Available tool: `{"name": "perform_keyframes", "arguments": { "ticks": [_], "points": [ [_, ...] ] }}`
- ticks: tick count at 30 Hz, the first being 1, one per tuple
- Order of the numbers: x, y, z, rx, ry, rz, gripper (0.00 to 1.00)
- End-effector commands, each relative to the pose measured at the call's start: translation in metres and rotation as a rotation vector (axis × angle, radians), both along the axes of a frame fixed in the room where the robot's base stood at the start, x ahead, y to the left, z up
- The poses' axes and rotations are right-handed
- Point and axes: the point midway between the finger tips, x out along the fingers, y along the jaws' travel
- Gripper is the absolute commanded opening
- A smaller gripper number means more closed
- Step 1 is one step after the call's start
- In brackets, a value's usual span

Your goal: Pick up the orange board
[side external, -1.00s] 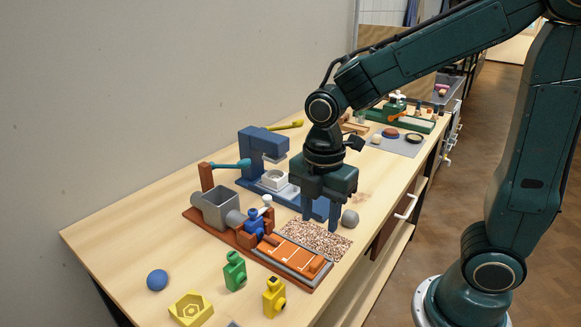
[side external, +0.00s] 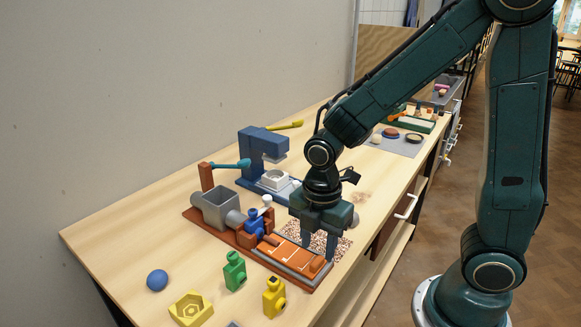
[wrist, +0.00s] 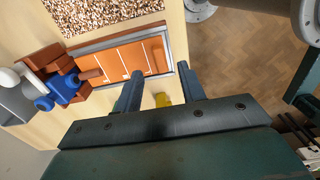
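The orange board (side external: 285,254), marked with thin white lines, lies flat in a grey-edged tray at the front of the brown machine base. It also shows in the wrist view (wrist: 112,62). My gripper (side external: 318,243) points down over the right end of the board, fingers apart with nothing between them. In the wrist view my gripper (wrist: 160,70) has one fingertip over the board and the other near the tray's end edge. I cannot tell the exact height of the fingertips above the board.
A blue clamp-like part (side external: 255,224) and a grey hopper (side external: 214,208) sit left of the board. A speckled mat (side external: 344,247) lies behind it. Green (side external: 235,271) and yellow (side external: 274,297) figures stand in front.

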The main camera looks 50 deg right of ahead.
Motion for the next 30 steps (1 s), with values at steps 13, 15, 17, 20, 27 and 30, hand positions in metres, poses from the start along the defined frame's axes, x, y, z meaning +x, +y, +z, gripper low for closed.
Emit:
{"name": "perform_keyframes", "arguments": {
  "ticks": [13,15,17,20,27,30],
  "points": [
    [0.0,0.0,-0.039,0.0,0.002,-0.001,0.4],
    [0.0,0.0,-0.04,0.001,0.002,-0.001,0.4],
    [0.0,0.0,-0.041,0.001,0.002,-0.001,0.4],
    [0.0,0.0,-0.041,0.001,0.001,-0.001,0.4],
    [0.0,0.0,-0.041,0.001,0.001,-0.001,0.4],
    [0.0,0.0,-0.041,0.001,0.001,-0.001,0.4]
  ]
}}
